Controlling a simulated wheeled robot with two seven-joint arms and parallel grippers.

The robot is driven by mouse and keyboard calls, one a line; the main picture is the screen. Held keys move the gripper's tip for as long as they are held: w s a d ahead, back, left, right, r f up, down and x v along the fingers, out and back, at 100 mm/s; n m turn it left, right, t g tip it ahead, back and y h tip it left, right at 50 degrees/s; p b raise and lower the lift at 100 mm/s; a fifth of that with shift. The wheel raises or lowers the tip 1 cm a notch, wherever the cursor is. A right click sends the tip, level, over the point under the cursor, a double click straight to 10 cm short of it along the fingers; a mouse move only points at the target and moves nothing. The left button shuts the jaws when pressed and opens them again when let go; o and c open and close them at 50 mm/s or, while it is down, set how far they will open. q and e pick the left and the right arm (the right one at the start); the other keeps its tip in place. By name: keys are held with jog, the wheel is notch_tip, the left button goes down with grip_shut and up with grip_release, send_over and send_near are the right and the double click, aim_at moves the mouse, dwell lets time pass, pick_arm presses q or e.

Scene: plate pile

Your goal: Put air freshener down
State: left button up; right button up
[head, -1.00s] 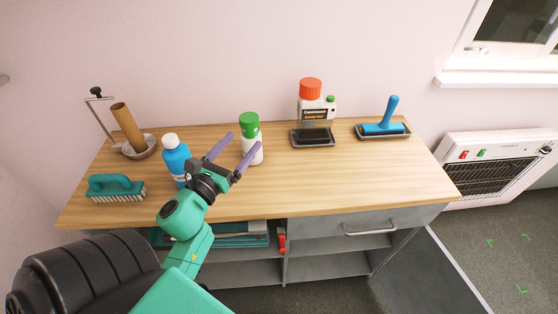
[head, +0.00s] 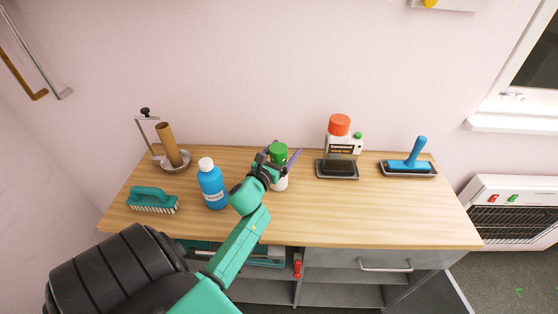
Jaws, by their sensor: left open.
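The air freshener seems to be the white bottle with a green cap (head: 278,153), standing upright on the wooden worktop (head: 330,215). My left gripper (head: 281,156) is open at the bottle, with its purple fingers on either side of the cap and upper body. I cannot tell whether the fingers touch it. The gripper body hides part of the bottle. My right gripper is not in view.
A blue bottle (head: 211,187) and a green brush (head: 152,200) stand to the left, near a paper-roll holder (head: 172,147). The front right worktop is clear.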

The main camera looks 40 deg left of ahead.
pick_arm(q)
jog(key=shift+s+r, duration=0.1)
jog(key=shift+s, duration=0.1)
jog(key=c, duration=1)
grip_shut()
